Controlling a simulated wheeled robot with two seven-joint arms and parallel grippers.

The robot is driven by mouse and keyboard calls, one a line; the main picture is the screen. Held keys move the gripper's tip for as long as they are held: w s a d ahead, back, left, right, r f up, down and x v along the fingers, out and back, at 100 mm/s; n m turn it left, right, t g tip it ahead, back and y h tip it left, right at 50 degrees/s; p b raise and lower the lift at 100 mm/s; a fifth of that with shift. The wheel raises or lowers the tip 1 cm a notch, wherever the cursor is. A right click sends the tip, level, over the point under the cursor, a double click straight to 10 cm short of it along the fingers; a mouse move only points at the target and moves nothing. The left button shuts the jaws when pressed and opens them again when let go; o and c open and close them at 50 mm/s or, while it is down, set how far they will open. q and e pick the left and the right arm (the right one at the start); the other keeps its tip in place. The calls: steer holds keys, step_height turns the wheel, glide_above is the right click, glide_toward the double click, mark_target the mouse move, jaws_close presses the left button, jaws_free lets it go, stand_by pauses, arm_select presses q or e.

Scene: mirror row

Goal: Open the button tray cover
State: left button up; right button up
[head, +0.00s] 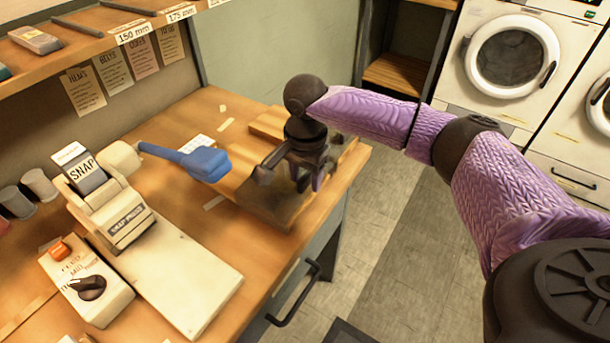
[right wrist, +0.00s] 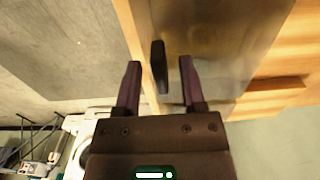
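A black handle (right wrist: 160,66) stands at the cover's edge in that view. My right gripper (head: 309,182) points down over the tray's right part. In the wrist view its two fingers (right wrist: 160,80) are open, with the handle between them and gaps visible on both sides. My left gripper is not in view.
A drawer handle (head: 295,295) sticks out below the bench edge. The floor to the right is clear.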

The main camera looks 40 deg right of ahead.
jaws_close()
stand_by(1.2)
